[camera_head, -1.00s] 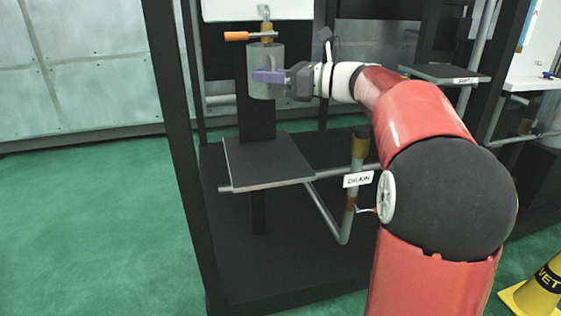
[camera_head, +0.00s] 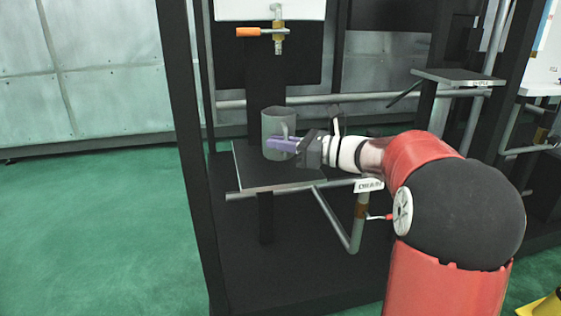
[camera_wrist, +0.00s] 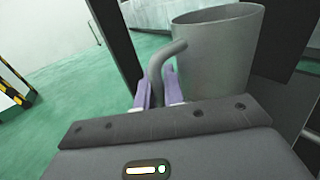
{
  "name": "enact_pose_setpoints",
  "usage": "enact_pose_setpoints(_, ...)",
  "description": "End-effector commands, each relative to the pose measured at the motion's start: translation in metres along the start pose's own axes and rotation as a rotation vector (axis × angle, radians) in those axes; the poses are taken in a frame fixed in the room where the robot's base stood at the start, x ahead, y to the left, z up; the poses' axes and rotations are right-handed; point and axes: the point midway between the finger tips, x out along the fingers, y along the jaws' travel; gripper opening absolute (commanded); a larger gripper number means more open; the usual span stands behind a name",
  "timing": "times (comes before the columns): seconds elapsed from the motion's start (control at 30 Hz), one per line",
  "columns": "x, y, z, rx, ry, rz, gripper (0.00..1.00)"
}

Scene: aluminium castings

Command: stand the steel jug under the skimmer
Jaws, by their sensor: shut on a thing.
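The steel jug (camera_head: 276,122) is grey and upright, over the dark square shelf (camera_head: 250,179). Its base is at the shelf top, and I cannot tell whether it touches or hovers just above. My gripper (camera_head: 272,145), with purple fingers, reaches in from the right. In the wrist view its fingers (camera_wrist: 159,90) are shut on the jug's handle (camera_wrist: 156,66), and the jug's body (camera_wrist: 222,45) stands beyond them. A tap (camera_head: 278,42) with an orange lever hangs above the jug, below a white panel. No label reading skimmer is legible.
A pipe labelled DRAIN (camera_head: 369,186) runs beside the shelf, behind my arm. A second shelf (camera_head: 458,77) with a small label stands to the right. Dark frame posts (camera_head: 182,130) flank the left. A yellow wet-floor sign (camera_head: 545,308) is at the lower right.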

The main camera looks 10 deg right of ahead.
Motion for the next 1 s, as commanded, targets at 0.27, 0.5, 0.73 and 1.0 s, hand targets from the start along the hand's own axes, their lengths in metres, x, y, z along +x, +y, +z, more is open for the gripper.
enact_pose_setpoints(0.27, 0.0, 0.0, -0.037, 0.003, -0.001, 0.0, 0.0)
enact_pose_setpoints(0.5, 0.0, 0.001, -0.043, -0.002, -0.001, 0.0, 0.0)
enact_pose_setpoints(0.73, 0.0, 0.0, -0.046, -0.002, -0.001, 0.0, 0.0)
enact_pose_setpoints(1.0, 0.0, 0.0, -0.046, 0.0, 0.0, 0.0, 0.32)
